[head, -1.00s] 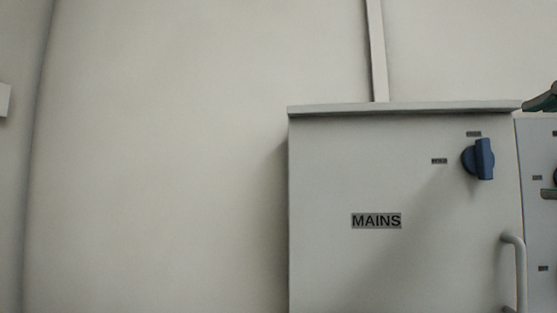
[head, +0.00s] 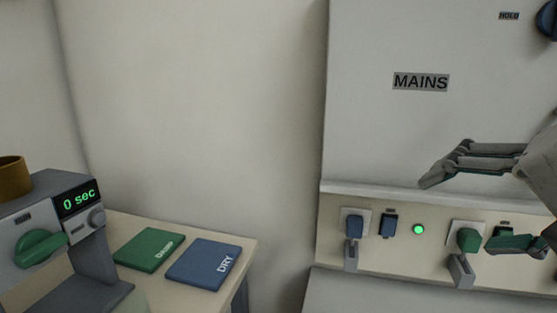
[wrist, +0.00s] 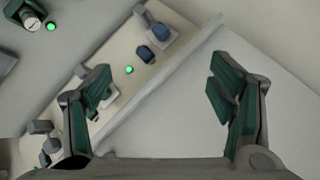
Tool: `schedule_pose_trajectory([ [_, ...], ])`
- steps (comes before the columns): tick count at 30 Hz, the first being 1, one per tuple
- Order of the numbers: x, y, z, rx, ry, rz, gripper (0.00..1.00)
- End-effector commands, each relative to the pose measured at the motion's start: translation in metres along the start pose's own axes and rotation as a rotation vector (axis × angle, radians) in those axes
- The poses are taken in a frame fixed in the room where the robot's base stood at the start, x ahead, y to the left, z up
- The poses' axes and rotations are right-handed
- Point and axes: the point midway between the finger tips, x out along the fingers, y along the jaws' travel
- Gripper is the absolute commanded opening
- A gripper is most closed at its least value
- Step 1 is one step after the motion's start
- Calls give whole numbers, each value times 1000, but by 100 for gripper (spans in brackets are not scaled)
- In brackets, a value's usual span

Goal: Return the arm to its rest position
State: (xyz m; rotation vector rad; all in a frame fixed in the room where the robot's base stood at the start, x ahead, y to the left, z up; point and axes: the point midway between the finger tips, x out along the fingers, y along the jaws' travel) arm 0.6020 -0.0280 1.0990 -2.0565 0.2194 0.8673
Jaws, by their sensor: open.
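My gripper (head: 458,214) is at the right of the head view, in front of the lower MAINS cabinet and the socket strip. Its two fingers are spread apart with nothing between them. The wrist view shows the same open gripper (wrist: 160,68), with green pads on both fingers. The grey MAINS cabinet (head: 375,130) hangs on the wall, and its blue knob (head: 547,20) is cut off at the top right. The socket strip (head: 335,235) below it carries a blue plug (head: 354,226), a green plug (head: 468,240) and a lit green lamp (head: 419,229).
At lower left, a grey device (head: 72,235) with a green handle (head: 40,248) reads "0 sec". A brown cup (head: 13,178) is on top. A green pad (head: 150,249) and a blue DRY pad (head: 204,264) lie on the bench. The wall between bench and cabinet is clear.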

Motion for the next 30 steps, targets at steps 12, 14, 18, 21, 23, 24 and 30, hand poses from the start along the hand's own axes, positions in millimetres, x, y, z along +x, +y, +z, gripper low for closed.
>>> schedule_pose_trajectory([
  [12,10,148,143,-773,-641,502,77],
  [14,1,146,139,-799,-649,516,77],
  [18,-13,127,128,-798,-613,495,77],
  [21,-23,113,120,-803,-588,482,77],
  [23,-31,104,115,-807,-571,472,77],
  [24,-36,98,112,-810,-560,467,77],
  [30,-70,63,92,-826,-494,431,77],
])
